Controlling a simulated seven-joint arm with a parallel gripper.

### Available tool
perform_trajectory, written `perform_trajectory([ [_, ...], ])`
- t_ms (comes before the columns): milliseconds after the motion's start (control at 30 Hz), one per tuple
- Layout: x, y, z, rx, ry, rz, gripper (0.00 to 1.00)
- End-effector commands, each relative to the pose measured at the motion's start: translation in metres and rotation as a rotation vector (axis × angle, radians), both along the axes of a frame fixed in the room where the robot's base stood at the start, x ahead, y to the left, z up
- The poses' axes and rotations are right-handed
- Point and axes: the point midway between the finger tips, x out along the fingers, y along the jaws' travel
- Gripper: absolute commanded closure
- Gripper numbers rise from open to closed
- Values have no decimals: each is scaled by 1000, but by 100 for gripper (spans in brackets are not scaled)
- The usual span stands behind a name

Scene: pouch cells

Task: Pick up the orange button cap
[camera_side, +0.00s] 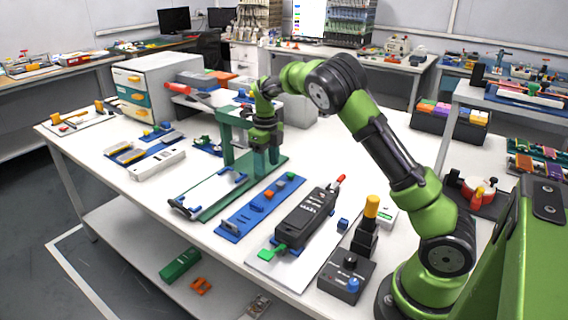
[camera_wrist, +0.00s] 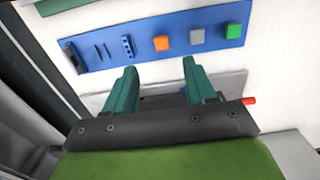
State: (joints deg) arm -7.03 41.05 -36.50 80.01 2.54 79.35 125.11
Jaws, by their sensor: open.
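The orange button cap (camera_wrist: 161,42) sits on a blue strip (camera_wrist: 205,18) in the wrist view, with a grey cap (camera_wrist: 197,37) and a green cap (camera_wrist: 233,30) to its right. In the side view the orange cap (camera_side: 268,195) is near the middle of the same blue strip (camera_side: 233,215). My gripper (camera_wrist: 160,66) is open, its two teal fingers apart with nothing between them. In the wrist view the orange cap shows just beyond the fingertips, between their lines. In the side view my gripper (camera_side: 266,160) hangs above and behind the strip, apart from the cap.
A dark box with a red tip (camera_side: 305,217) lies on a white plate right of the strip. A green frame (camera_side: 228,140) on a green base stands close behind my gripper. A black block with a yellow top (camera_side: 370,210) stands farther right.

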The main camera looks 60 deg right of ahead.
Motion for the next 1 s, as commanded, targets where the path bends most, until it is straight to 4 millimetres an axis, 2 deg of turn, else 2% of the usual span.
perform_trajectory([
  [33, -1, 0, -12, 2, 5, -1, 45],
  [133, -1, 0, -29, 0, 3, 0, 45],
  [433, -1, -1, -54, 1, 2, 0, 45],
  [700, -2, -2, -92, 0, 2, 1, 45],
  [1000, -1, -2, -98, 0, -1, 1, 45],
])
